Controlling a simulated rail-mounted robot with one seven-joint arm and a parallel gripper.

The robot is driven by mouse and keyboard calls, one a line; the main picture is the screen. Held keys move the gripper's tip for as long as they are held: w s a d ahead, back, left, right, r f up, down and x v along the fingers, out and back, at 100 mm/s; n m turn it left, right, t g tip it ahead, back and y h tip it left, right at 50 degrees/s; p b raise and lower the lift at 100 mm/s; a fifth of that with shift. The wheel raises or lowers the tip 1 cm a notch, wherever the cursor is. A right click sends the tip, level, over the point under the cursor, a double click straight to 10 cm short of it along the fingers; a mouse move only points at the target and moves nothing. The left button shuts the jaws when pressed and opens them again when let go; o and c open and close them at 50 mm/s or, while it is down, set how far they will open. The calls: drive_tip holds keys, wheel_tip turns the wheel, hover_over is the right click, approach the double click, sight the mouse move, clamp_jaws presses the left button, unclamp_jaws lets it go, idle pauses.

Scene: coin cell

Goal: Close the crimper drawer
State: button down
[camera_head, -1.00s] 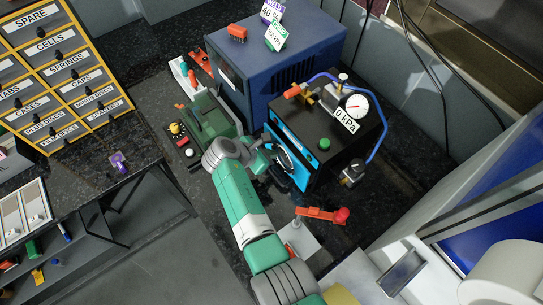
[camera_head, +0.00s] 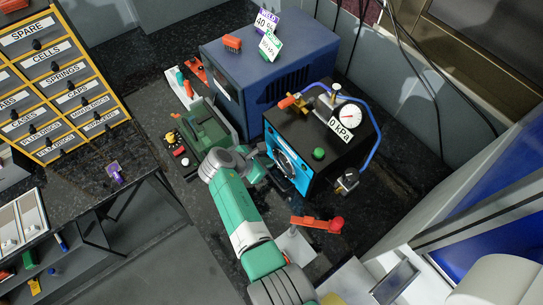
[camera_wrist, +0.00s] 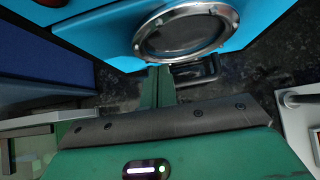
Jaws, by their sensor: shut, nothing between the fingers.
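A black machine (camera_head: 290,125) with a bright blue front (camera_head: 289,165) and a gauge on top stands right of centre; I take it to be the crimper. In the wrist view its blue front (camera_wrist: 110,35) has a round metal-rimmed window (camera_wrist: 185,32). A dark, handle-like frame (camera_wrist: 192,72) shows just below the window, close to the front; it seems to be the drawer. My gripper (camera_wrist: 157,75) is shut and empty, its fingertips at the lower edge of the blue front, just left of that frame. I cannot tell whether they touch.
A dark blue box (camera_head: 270,60) stands behind and left of the machine, with a green device (camera_head: 212,130) beside it. A red-handled piece (camera_head: 317,223) on a pale base lies right of my arm. A drawer cabinet (camera_head: 55,85) stands at far left.

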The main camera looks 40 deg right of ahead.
drive_tip(key=a+f+p+v, duration=0.1)
drive_tip(key=p+v, duration=0.1)
drive_tip(key=v, duration=0.9)
drive_tip(key=shift+a+p, duration=0.2)
drive_tip(key=shift+p, duration=0.2)
drive_tip(key=shift+w+r, duration=0.15)
